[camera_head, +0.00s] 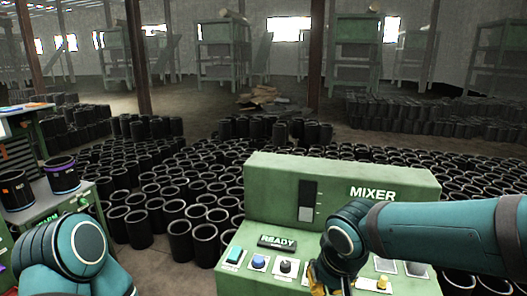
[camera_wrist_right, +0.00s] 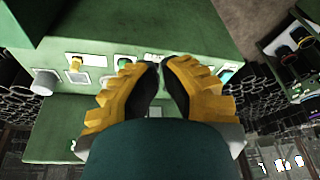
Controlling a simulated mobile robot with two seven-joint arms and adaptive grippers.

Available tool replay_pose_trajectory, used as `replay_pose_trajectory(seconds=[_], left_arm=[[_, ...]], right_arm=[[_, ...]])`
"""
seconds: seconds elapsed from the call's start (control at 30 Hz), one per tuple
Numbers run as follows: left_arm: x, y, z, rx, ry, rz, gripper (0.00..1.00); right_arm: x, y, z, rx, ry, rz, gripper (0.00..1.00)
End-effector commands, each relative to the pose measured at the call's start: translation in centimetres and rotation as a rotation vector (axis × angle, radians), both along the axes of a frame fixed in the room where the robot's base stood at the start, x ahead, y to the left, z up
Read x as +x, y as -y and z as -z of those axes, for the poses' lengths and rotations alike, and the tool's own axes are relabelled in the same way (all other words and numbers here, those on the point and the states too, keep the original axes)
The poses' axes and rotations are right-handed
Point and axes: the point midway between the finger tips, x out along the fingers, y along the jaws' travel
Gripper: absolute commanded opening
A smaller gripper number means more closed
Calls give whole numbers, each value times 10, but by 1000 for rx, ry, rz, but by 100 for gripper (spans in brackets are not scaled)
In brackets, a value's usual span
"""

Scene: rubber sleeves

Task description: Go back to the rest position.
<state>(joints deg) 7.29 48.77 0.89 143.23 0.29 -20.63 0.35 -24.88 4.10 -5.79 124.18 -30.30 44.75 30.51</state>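The green mixer console (camera_head: 340,185) stands in front of me, with its lettering, a dark slider panel and a lit READY display (camera_head: 277,242). My right arm reaches in from the right over the console, and its yellow right gripper (camera_head: 318,278) shows only in part behind the wrist.
A blue knob (camera_head: 258,262) and a black knob (camera_head: 286,266) sit on the console near the right gripper. A green bench (camera_head: 60,207) with dark sleeves (camera_head: 62,174) stands at the left. Many black sleeves (camera_head: 180,240) crowd the floor behind.

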Motion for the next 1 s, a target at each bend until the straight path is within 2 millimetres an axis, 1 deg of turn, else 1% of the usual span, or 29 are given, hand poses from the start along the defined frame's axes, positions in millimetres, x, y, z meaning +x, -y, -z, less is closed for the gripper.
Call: replay_pose_trajectory(seconds=[0.03, 0.27, 0.3, 0.37, 0.4, 0.47, 0.5, 0.6, 0.7, 0.8, 0.83, 0.9, 1.0], left_arm=[[0, 0, 0, 0, -1, 0, 47], [0, 0, 0, 0, 1, 0, 47], [0, 0, 0, 0, 1, 0, 47], [0, 0, 0, 0, 0, 0, 47], [0, 0, 0, 0, 0, 0, 47], [0, 0, 0, 0, -1, 0, 47], [0, 0, 0, 0, -1, 0, 47], [0, 0, 0, 0, 0, 0, 47], [0, 0, 0, 0, 0, 0, 47], [0, 0, 0, 0, 0, 0, 47], [0, 0, 0, 0, 0, 0, 47], [0, 0, 0, 0, 0, 0, 47], [0, 0, 0, 0, 0, 0, 47]], right_arm=[[1, -4, 19, 14, -27, -10, 0], [0, -23, 103, 122, -101, -37, 0], [-2, -26, 119, 144, -115, -36, 0], [-6, -29, 145, 180, -133, -29, 0], [-10, -31, 164, 204, -146, -21, 0], [-19, -33, 194, 242, -164, -1, 0], [-26, -34, 215, 268, -175, 17, 0], [-46, -32, 262, 316, -191, 73, 0], [-66, -30, 296, 340, -197, 129, 0], [-82, -27, 318, 346, -196, 172, 0], [-85, -26, 322, 346, -194, 182, 0], [-91, -24, 329, 345, -192, 197, 0], [-95, -23, 334, 344, -190, 207, 0]])
